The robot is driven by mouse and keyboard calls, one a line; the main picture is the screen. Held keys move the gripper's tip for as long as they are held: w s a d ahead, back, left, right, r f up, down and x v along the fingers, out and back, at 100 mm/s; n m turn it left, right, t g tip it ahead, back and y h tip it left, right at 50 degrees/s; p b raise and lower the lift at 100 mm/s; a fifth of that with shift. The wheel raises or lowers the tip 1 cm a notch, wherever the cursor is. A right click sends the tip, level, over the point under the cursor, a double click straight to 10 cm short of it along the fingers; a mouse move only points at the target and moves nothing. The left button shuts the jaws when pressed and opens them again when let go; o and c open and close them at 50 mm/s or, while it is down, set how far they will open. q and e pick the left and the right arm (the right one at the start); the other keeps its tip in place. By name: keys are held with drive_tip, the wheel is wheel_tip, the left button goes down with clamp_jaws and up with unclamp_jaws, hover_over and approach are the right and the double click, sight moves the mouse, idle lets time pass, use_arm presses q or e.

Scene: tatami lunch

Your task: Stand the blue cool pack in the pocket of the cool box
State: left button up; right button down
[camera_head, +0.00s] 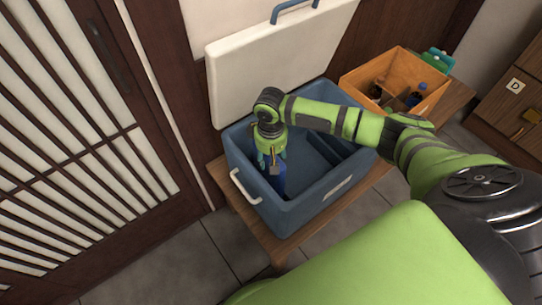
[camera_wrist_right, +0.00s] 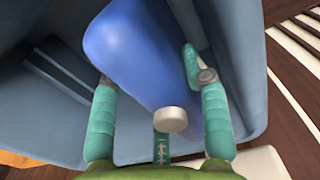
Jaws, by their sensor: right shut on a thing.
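The blue cool pack (camera_head: 279,180) is inside the left part of the cool box (camera_head: 306,215), below the rim. In the right wrist view the pack (camera_wrist_right: 130,50) is a smooth blue block with a pale round cap (camera_wrist_right: 170,119), and it looks tilted. My right gripper (camera_head: 270,164) reaches down into the box, its teal fingers (camera_wrist_right: 150,85) around the pack's cap end. The pack's far end lies close to the box wall; contact cannot be told. A ridged divider (camera_wrist_right: 62,78) shows on the wall across the box. My left gripper is not in view.
The white lid (camera_head: 270,68) stands open behind the box. A white handle (camera_head: 245,187) is on its left side. A sliding screen (camera_head: 70,130) is at left.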

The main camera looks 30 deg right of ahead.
drive_tip(key=shift+f, duration=0.85)
idle(0.3)
drive_tip(key=shift+f+b, duration=0.35)
drive_tip(key=shift+f, duration=0.4)
drive_tip(key=shift+f+b, duration=0.45)
drive_tip(key=shift+f, duration=0.65)
drive_tip(key=shift+f, duration=0.6)
